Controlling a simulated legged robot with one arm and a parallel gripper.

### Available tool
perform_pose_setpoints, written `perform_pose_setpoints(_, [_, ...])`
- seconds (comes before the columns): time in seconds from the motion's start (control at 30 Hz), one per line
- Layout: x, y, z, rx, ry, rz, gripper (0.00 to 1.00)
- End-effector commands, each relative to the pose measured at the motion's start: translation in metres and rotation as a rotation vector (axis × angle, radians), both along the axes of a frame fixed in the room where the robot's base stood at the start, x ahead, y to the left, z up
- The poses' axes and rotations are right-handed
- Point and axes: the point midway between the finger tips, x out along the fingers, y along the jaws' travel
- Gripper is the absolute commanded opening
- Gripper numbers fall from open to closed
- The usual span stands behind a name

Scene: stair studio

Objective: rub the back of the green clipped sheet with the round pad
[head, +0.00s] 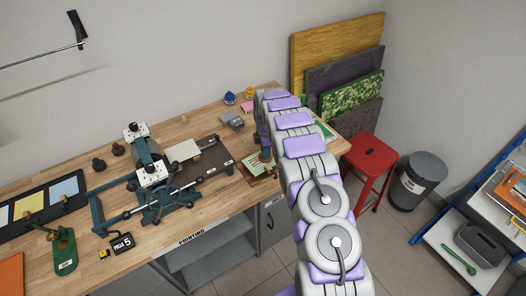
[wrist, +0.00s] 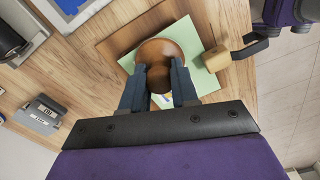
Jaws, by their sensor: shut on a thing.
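My gripper (wrist: 159,82) is shut on a brown, round wooden pad (wrist: 160,50) in the wrist view. The pad is over the pale green sheet (wrist: 196,76), which lies on a brown wooden board (wrist: 116,40). I cannot tell whether the pad touches the sheet. A light wooden block on a dark bent arm (wrist: 216,58) is at the sheet's right edge; it may be the clip. The pad and my fingers hide the middle of the sheet. In the head view my arm hides much of this area.
The workbench (head: 105,180) carries a roller press (head: 150,165) to the left. A small grey device (wrist: 40,115) lies left of the sheet. A red stool (head: 370,155) and a grey bin (head: 418,180) stand right of the bench. Coloured boards (head: 335,50) lean on the wall.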

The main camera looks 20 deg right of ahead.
Motion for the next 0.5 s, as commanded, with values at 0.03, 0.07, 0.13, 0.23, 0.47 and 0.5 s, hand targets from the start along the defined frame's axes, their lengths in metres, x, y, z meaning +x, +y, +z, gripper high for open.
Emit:
perform_pose_setpoints(0.03, [-0.001, 0.001, -0.001, 0.000, 0.002, 0.001, 0.04])
perform_pose_setpoints(0.07, [-0.001, 0.002, -0.001, 0.000, 0.002, 0.001, 0.04])
perform_pose_setpoints(0.13, [-0.002, 0.004, 0.000, 0.000, 0.003, 0.001, 0.04])
perform_pose_setpoints(0.23, [-0.004, 0.010, 0.000, 0.000, 0.004, 0.002, 0.04])
perform_pose_setpoints(0.47, [-0.007, 0.019, 0.002, -0.001, 0.002, 0.003, 0.04])
perform_pose_setpoints(0.5, [-0.007, 0.020, 0.002, -0.001, 0.001, 0.002, 0.04])
